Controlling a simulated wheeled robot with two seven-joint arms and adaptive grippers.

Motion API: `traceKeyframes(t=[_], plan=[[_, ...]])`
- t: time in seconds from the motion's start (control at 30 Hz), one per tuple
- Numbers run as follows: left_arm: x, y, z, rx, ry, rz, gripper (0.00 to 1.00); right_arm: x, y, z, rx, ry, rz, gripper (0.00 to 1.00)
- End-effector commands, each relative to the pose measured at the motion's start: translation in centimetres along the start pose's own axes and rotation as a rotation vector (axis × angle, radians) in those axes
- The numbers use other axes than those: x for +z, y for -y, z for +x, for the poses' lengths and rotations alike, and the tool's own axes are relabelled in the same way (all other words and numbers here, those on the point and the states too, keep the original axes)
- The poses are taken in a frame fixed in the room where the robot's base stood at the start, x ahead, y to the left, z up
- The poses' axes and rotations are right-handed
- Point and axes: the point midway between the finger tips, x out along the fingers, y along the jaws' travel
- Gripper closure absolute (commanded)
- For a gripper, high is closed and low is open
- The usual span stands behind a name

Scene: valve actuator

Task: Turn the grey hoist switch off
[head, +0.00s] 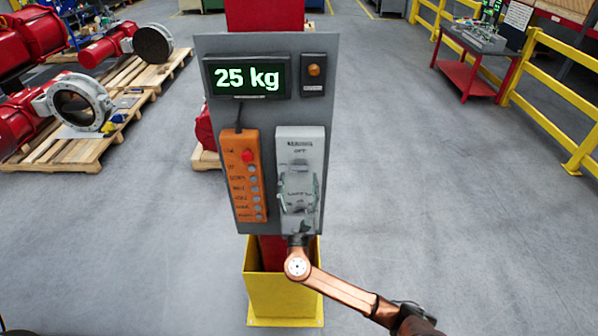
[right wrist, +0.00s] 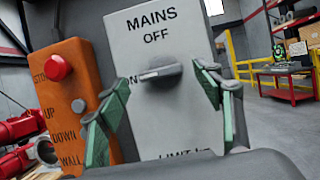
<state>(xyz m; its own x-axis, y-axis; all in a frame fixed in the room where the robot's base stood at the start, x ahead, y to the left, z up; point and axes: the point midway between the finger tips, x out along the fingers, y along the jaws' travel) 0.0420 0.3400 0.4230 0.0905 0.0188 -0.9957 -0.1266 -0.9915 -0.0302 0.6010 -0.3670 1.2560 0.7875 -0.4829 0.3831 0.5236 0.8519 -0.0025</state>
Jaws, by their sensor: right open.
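The grey switch box (head: 313,142) is on the lower right of the grey panel, marked MAINS and OFF at its top. In the right wrist view the box (right wrist: 177,115) fills the middle. Its grey knob (right wrist: 160,73) lies about level, its left end beside the ON mark and OFF above it. My right gripper (head: 299,190) is in front of the box and hides the knob in the head view. In the right wrist view its green-padded fingers (right wrist: 157,108) are spread, one to each side of the knob, with nothing between them visibly gripped. My left gripper is not in view.
An orange button pendant (head: 243,178) hangs just left of the switch box. A display (head: 247,77) reading 25 kg and an amber lamp (head: 314,71) are above. A yellow post guard (head: 284,296) stands below. Yellow railing (head: 548,125) is at right; open floor surrounds the panel.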

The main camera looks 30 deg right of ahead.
Motion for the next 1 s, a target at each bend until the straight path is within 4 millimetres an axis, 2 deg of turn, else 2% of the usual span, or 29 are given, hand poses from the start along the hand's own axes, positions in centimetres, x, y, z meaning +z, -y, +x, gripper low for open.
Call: traceKeyframes(t=[0.1, 0.2, 0.57, 1.0], plan=[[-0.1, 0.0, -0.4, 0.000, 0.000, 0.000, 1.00, 0.1, 0.0, 1.7, 0.000, 0.001, -0.002, 0.39], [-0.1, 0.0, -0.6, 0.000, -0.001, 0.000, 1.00, 0.1, 0.0, 2.5, 0.000, 0.000, 0.001, 0.39], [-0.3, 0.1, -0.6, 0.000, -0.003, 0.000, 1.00, -0.1, 0.0, 2.9, 0.000, -0.002, 0.001, 0.40], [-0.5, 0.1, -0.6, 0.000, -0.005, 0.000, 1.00, -0.1, 0.1, 2.9, 0.000, -0.002, 0.002, 0.70]])
